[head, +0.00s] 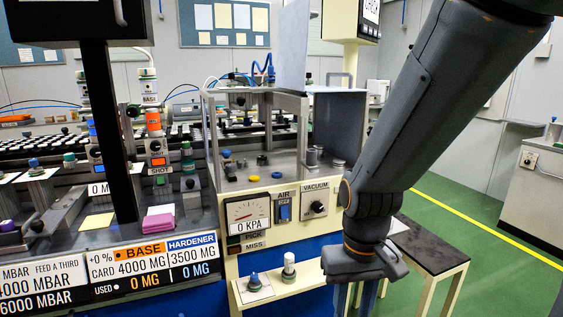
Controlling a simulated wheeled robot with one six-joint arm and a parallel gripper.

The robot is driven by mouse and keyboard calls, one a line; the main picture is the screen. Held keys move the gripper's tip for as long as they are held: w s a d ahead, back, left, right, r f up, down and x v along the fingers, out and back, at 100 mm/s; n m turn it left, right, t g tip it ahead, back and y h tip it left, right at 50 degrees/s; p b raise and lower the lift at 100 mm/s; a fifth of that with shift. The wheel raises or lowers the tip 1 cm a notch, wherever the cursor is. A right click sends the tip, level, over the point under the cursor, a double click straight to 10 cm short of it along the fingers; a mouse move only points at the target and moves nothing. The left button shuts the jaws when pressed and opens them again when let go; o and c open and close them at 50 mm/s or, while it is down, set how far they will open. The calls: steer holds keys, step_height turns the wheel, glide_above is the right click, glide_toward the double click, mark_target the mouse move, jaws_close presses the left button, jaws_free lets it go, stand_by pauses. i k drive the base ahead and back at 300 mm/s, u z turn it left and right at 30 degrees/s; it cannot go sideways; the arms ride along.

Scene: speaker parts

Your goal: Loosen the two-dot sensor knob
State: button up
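I cannot make out dots on any knob, so I cannot tell which is the two-dot sensor knob. A blue-topped knob (253,281) stands on a white plate on the low front shelf. A blue-topped knob (34,163) and a green-topped knob (69,158) stand on plates at the far left. My gripper (358,298) points down to the right of the low shelf, apart from the shelf knobs. Its fingertips run out of the bottom edge, so its opening is unclear.
The cream station has a pressure gauge (248,216), an air switch (283,208) and a vacuum dial (317,207). A clear-walled enclosure (341,125) rises above it. A dark-topped stool (428,243) stands at right. Green floor (470,210) is open beyond it.

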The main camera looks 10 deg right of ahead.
mark_target(230, 168)
steer(key=z, duration=0.15)
steer(key=i, duration=0.45)
steer(key=u, duration=1.55)
